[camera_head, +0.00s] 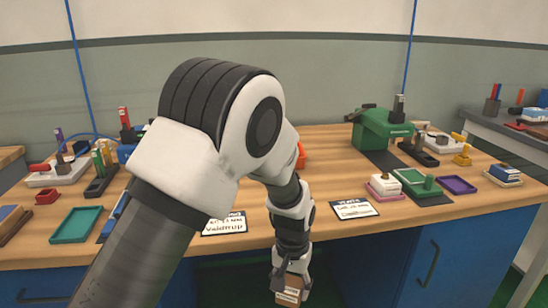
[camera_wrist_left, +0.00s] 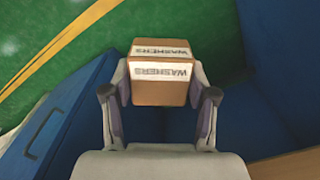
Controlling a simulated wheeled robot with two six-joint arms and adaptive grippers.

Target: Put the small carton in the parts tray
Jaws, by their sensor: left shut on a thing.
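The small brown carton (camera_head: 288,297) has a white label; in the left wrist view the carton (camera_wrist_left: 160,93) reads WASHERS. My left gripper (camera_head: 291,284) is shut on it, with one finger on each side in the wrist view (camera_wrist_left: 160,106). In the head view it hangs in front of the workbench, below the front edge of the top. A shallow, empty green tray (camera_head: 76,225) lies on the bench at the left, and a purple tray (camera_head: 456,185) at the right. I cannot tell which is the parts tray. My right gripper is not in view.
The wooden workbench (camera_head: 330,243) has blue cabinets (camera_head: 435,257) below. Two printed cards (camera_head: 354,209) lie near its front edge. A green machine (camera_head: 382,130) and several small items stand at the right, tools at the left. My left arm hides the middle-left.

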